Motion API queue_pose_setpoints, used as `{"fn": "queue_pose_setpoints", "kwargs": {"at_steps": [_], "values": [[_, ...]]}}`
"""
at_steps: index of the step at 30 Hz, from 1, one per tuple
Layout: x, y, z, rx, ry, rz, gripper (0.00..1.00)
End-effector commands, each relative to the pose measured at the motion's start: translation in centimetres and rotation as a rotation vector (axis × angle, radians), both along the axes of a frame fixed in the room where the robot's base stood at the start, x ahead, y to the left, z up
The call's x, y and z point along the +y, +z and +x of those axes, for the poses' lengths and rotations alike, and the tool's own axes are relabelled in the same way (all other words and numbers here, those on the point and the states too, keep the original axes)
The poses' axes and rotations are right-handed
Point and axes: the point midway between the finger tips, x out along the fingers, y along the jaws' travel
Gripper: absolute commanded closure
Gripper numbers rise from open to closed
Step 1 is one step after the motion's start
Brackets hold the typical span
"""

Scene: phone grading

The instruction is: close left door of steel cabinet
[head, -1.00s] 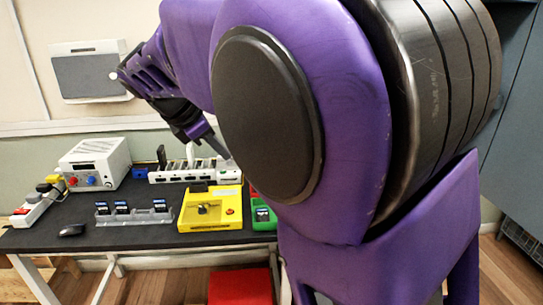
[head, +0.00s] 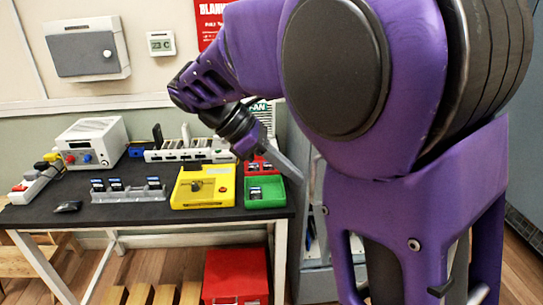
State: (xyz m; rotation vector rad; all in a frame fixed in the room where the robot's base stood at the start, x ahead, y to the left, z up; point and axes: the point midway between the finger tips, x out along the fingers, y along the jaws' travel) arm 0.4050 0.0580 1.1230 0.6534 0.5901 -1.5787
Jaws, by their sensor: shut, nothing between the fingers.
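A grey cabinet (head: 312,270), which looks like the steel cabinet, stands just right of the table and is mostly hidden behind my arm. A narrow strip of it shows, with small blue and white things visible inside. I cannot make out its left door clearly or tell how far open it is. My gripper (head: 297,178) is shut and empty, pointing down and right above the table's right end, close to the cabinet in the picture. Whether it touches the cabinet cannot be told.
The black table (head: 140,222) holds a yellow device (head: 203,187), a green bin (head: 264,191), a red bin (head: 252,165) and a clear rack (head: 130,194). A red box (head: 236,275) sits on the floor below. A blue-grey unit (head: 524,130) stands at far right.

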Motion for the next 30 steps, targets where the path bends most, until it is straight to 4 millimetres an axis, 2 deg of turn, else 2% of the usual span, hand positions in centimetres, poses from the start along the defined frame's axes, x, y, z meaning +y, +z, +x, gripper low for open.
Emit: {"fn": "queue_pose_setpoints", "kwargs": {"at_steps": [3, 10, 15, 26, 30], "values": [[-1.8, -1.7, -0.2, 0.001, -0.002, -0.001, 1.0], [-4.6, -1.3, -0.5, -0.002, -0.001, 0.001, 1.0], [-5.3, -1.3, -0.5, -0.001, 0.001, 0.0, 1.0], [-5.4, -1.3, -0.5, -0.001, 0.001, 0.0, 1.0], [-6.2, -1.2, -0.6, 0.0, 0.003, -0.001, 1.0]]}}
